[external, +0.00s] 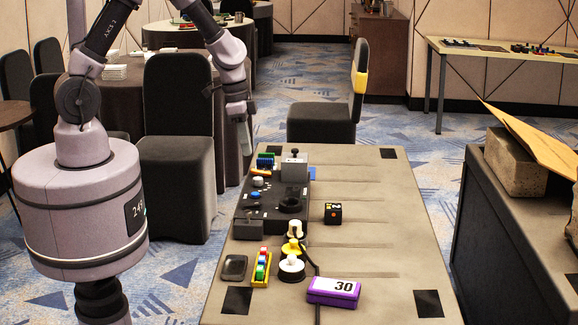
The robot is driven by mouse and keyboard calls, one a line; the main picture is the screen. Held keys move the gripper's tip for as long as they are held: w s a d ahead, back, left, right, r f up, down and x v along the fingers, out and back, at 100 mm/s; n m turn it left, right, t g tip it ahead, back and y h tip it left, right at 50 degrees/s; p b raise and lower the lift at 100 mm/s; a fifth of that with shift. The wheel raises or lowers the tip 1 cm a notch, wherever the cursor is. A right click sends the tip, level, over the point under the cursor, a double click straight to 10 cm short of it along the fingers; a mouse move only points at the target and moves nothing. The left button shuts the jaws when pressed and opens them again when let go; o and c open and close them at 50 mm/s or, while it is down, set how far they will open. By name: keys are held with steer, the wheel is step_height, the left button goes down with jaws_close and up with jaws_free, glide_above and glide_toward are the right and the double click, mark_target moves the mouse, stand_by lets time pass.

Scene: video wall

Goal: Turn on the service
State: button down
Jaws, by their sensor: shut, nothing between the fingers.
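A dark control panel (268,213) lies along the left edge of the long grey table. It carries a pale knob (258,182), a blue button (255,195) and a black round part (290,205). A grey box with a dark-tipped lever (294,166) stands at the panel's far end, its lever pointing up. I cannot tell which control belongs to the service. My gripper (246,151) is shut and empty. It points down and appears above the far left end of the table, apart from the panel.
Colored blocks in yellow trays (261,268), white-and-yellow round pieces (291,265), a dark dish (234,267), a purple box marked 30 (333,291) and a black cube (333,212) share the table. Its right half is mostly clear. Black chairs (179,140) stand beyond.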

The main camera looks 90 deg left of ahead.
mark_target(256, 203)
steer(key=f+b, duration=0.2)
steer(key=f, duration=0.2)
steer(key=w+f+b, duration=0.1)
steer(key=f, duration=0.4)
steer(key=w+f+b, duration=0.1)
steer(key=f+b, duration=0.1)
steer(key=f, duration=0.2)
steer(key=shift+f+b, duration=0.3)
steer(key=shift+f, duration=0.15)
steer(key=shift+w+r+p, duration=0.15)
steer(key=shift+r+p, duration=0.15)
steer(key=shift+p, duration=0.85)
steer(key=shift+f+b, duration=0.3)
steer(key=shift+f, duration=0.1)
steer(key=shift+s, duration=0.2)
steer(key=shift+s+r+b, duration=0.2)
steer(key=shift+s+b, duration=0.2)
steer(key=shift+s, duration=0.15)
